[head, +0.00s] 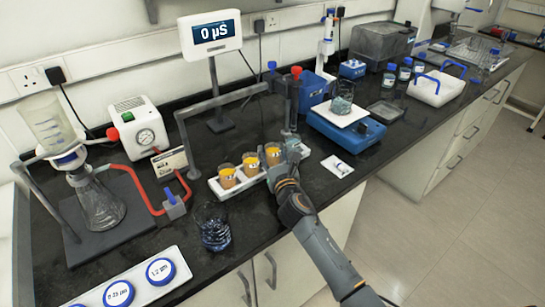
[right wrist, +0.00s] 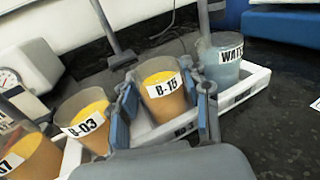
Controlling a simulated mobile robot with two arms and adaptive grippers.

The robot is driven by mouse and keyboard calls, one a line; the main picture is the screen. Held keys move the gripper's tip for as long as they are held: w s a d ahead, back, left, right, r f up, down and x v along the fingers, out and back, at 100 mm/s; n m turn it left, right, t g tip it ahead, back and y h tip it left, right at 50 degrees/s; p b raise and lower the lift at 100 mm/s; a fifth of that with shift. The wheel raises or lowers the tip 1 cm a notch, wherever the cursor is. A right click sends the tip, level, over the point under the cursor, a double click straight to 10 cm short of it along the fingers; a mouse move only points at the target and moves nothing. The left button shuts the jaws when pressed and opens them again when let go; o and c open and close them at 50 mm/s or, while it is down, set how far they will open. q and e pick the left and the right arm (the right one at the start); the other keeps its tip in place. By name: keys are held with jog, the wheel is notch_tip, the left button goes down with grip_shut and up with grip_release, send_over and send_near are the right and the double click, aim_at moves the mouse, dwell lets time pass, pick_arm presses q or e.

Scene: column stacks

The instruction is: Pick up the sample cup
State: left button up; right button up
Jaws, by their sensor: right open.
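Three cups with orange-yellow contents stand upright in a row on a white tray (head: 216,189): a left cup (head: 227,177), a middle cup (head: 251,165) and a right cup (head: 273,155). In the right wrist view, the middle cup (right wrist: 86,116) reads B-03 and the right cup (right wrist: 163,88) reads B-15. A bluish cup labelled WATER (right wrist: 222,66) stands at the tray's far end. My right gripper (head: 283,163) is open; its fingers (right wrist: 165,108) lie either side of the B-15 cup in the wrist view. Contact cannot be told. My left gripper is out of view.
A dark glass beaker (head: 213,228) stands in front of the tray. A blue balance (head: 346,132) with a beaker on it is to the right. A grey stand (head: 186,150) with an overhead bar rises behind the cups. A filter flask (head: 100,207) stands at left.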

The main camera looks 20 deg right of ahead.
jog(key=shift+c, duration=0.3)
jog(key=c, duration=0.7)
jog(key=shift+c, duration=0.5)
jog(key=shift+r, duration=0.2)
